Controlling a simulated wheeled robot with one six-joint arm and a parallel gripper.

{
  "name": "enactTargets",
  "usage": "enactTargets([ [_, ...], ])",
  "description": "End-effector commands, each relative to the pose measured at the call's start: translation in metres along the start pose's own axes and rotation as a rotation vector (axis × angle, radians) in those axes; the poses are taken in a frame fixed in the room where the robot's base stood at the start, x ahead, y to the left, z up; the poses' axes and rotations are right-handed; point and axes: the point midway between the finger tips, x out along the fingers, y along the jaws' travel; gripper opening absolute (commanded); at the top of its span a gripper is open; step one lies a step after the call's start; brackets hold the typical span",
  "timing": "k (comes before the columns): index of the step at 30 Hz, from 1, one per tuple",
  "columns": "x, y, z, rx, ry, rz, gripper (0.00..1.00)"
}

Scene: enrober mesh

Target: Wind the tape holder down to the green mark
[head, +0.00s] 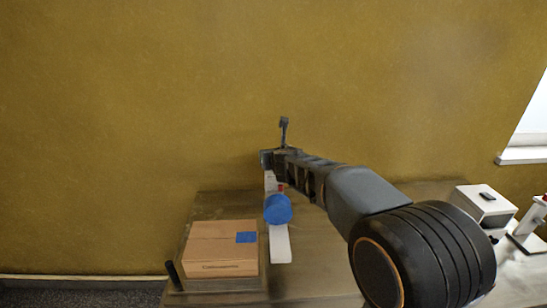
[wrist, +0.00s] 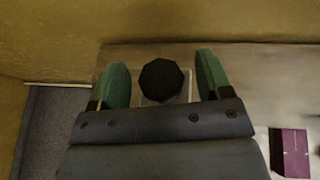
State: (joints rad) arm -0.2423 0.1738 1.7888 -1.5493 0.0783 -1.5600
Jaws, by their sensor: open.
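A tape holder stands on the table, with a blue roll (head: 277,209) at its front and a white upright and base (head: 279,245) behind and below it. A small red mark (head: 281,187) shows beside the upright. In the wrist view a dark, many-sided knob (wrist: 160,79) lies between the two green fingers of my gripper (wrist: 162,74), with a gap on both sides. I cannot make out a green mark.
A cardboard box (head: 222,255) with a blue label sits in a tray at the table's left. White devices (head: 485,204) stand at the right. A purple box (wrist: 290,151) shows at the lower right of the wrist view. A wall (head: 150,100) is behind the table.

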Motion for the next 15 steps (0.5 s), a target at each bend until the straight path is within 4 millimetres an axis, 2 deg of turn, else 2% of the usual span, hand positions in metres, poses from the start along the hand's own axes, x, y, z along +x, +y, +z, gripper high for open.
enactTargets([
  [11, 0.0037, 0.0000, -0.0004, 0.000, 0.001, 0.000, 0.71],
  [15, 0.0036, 0.0000, -0.0004, 0.000, 0.001, 0.000, 0.58],
])
